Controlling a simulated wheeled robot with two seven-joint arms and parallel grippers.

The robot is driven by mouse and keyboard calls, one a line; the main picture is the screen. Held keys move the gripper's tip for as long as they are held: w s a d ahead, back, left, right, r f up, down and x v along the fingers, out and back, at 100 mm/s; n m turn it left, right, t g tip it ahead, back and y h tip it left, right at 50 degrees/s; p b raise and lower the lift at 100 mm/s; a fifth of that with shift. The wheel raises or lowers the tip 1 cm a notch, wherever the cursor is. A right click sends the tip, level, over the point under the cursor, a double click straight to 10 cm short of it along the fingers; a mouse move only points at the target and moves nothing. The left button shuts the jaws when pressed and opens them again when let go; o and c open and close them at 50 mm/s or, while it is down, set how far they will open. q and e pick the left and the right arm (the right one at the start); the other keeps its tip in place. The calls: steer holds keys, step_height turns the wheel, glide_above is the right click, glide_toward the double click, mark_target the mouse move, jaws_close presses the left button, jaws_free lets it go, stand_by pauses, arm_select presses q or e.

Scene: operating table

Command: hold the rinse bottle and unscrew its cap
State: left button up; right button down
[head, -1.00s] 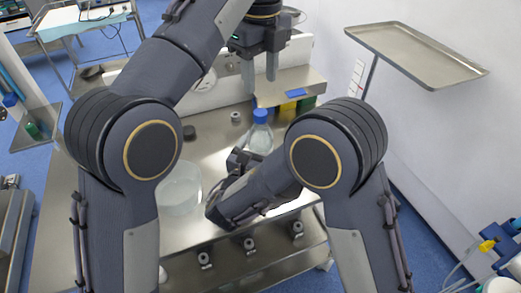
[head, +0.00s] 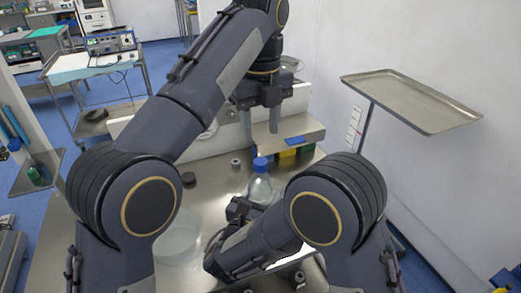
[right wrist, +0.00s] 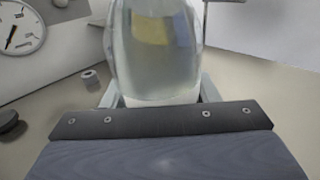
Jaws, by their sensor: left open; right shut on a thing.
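The rinse bottle (head: 260,188) is clear with a blue cap (head: 260,164) and stands upright on the steel table (head: 214,195). The cap sits on the bottle's neck. My right gripper (head: 250,206) is shut on the bottle's body, low down; in the right wrist view the bottle (right wrist: 155,55) fills the space between the fingers (right wrist: 158,98). My left gripper (head: 259,128) is open and empty, fingers pointing down, above and behind the cap and apart from it.
A clear round bowl (head: 178,240) stands left of the bottle. A dark disc (head: 188,179) and a small metal nut-like piece (head: 236,162) lie behind it. A raised shelf (head: 290,133) has a blue item (head: 295,140) at its edge. A steel tray (head: 410,100) stands at the right.

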mark_target(261, 161)
arm_select(q)
steer(key=m, duration=0.4)
steer(key=shift+m, duration=0.4)
steer(key=shift+f+m, duration=0.25)
steer(key=shift+m, duration=0.25)
step_height(261, 161, down, 8)
steer(key=shift+r, duration=0.25)
